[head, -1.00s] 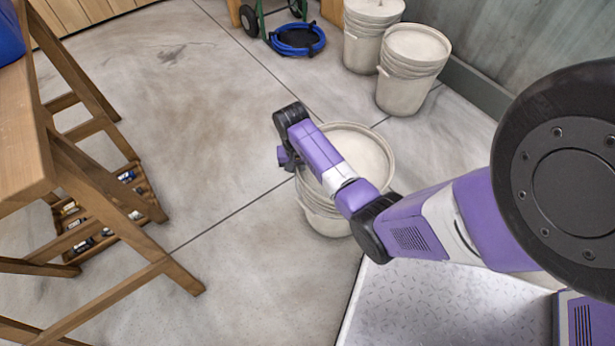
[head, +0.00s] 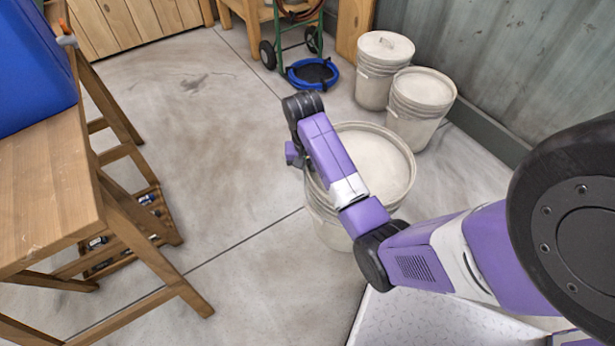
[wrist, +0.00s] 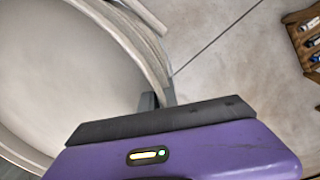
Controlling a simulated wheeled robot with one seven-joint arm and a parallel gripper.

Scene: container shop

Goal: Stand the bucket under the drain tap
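The bucket (head: 331,222) is pale, ribbed and upright, at the middle of the head view; its inside looks pale and empty. My gripper (wrist: 155,100) is at the bucket's left rim, with a grey finger against the rim in the wrist view, and it appears shut on it. The other finger is hidden. The bucket looks slightly raised, but its underside is unclear. A blue container (head: 35,70) stands on the wooden table at the left. A small orange-handled fitting, probably the drain tap (head: 66,40), shows at its right side, over the table's edge.
The wooden table (head: 45,200) has splayed legs, with a rack of small bottles (head: 120,240) low between them. Two pale buckets (head: 384,72) (head: 418,108) stand by the right wall. A green cart with blue hose (head: 312,74) is at the back. Floor between table and bucket is clear.

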